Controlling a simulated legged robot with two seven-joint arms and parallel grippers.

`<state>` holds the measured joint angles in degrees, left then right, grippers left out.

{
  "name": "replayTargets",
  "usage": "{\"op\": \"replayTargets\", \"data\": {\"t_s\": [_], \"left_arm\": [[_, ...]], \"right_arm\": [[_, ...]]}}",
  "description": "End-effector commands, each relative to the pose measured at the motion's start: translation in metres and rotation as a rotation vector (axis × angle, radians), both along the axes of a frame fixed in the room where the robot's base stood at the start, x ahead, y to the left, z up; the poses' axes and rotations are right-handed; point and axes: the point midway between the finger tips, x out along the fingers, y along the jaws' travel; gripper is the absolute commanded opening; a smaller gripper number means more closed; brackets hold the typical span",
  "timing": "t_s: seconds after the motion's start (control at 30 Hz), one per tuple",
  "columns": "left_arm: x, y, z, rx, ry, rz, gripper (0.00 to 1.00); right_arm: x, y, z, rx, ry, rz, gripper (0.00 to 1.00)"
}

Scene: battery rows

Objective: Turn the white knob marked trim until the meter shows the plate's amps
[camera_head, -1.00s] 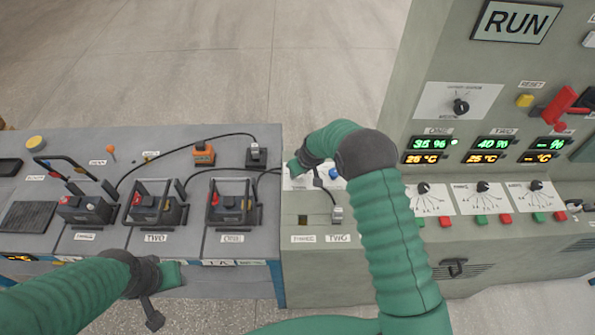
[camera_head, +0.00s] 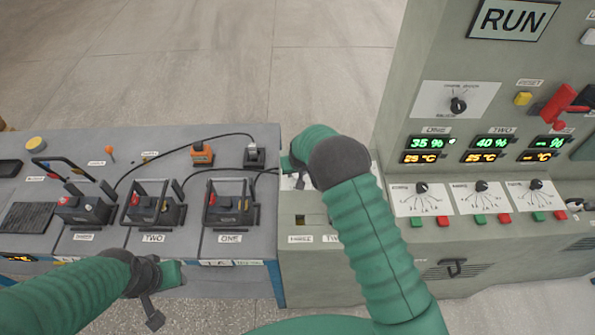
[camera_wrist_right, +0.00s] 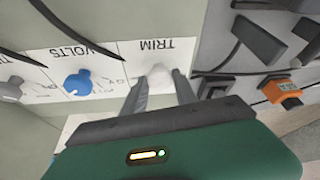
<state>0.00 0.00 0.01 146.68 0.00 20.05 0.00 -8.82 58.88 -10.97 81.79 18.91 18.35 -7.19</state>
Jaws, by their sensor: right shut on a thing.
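The white knob (camera_wrist_right: 158,76) sits on a white panel under the word TRIM, which reads upside down in the right wrist view. My right gripper (camera_wrist_right: 159,88) has one finger on each side of the knob and is shut on it. In the head view my right gripper (camera_head: 299,181) is at the white panel, mostly hidden by my own arm, and the knob is not clear there. My left gripper (camera_head: 152,316) hangs near the front edge of the left bench, away from the knob; its jaws are unclear. I cannot make out an amps meter.
A blue knob (camera_wrist_right: 78,84) marked VOLTS is beside the trim knob, with a grey knob (camera_wrist_right: 11,90) beyond. Black cables run close by. An orange block (camera_head: 202,154) and black clamp (camera_head: 254,153) stand on the left bench. A tall cabinet (camera_head: 405,130) rises at right.

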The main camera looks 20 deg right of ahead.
Motion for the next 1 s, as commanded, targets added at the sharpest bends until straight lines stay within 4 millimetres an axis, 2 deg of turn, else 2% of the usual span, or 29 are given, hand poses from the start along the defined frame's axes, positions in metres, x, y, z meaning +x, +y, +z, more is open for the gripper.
{"op": "replayTargets", "data": {"t_s": [0.03, 0.27, 0.3, 0.43, 0.77, 0.87, 1.0], "left_arm": [[0.000, 0.000, 0.000, 0.000, 0.000, 0.000, 0.36], [0.000, 0.000, 0.000, 0.000, 0.000, 0.000, 0.36], [0.000, 0.000, 0.000, 0.000, 0.000, 0.000, 0.36], [0.000, 0.000, 0.000, 0.000, 0.000, 0.000, 0.36], [0.000, 0.000, -0.001, 0.000, 0.000, 0.000, 0.36], [0.000, 0.000, -0.003, 0.000, 0.000, 0.000, 0.36], [0.000, 0.000, -0.008, 0.000, 0.000, 0.000, 0.36]], "right_arm": [[0.005, -0.002, 0.006, -0.003, -0.017, -0.009, 0.00], [0.006, -0.003, 0.006, -0.004, -0.018, -0.011, 0.00], [0.006, -0.003, 0.006, -0.004, -0.018, -0.011, 0.38], [0.004, -0.003, 0.004, -0.004, -0.013, -0.010, 0.55], [0.001, -0.003, 0.004, -0.003, -0.006, -0.009, 0.55], [-0.003, -0.002, 0.015, -0.003, -0.007, -0.007, 0.55], [-0.015, -0.001, 0.047, -0.003, -0.011, -0.008, 0.55]]}}
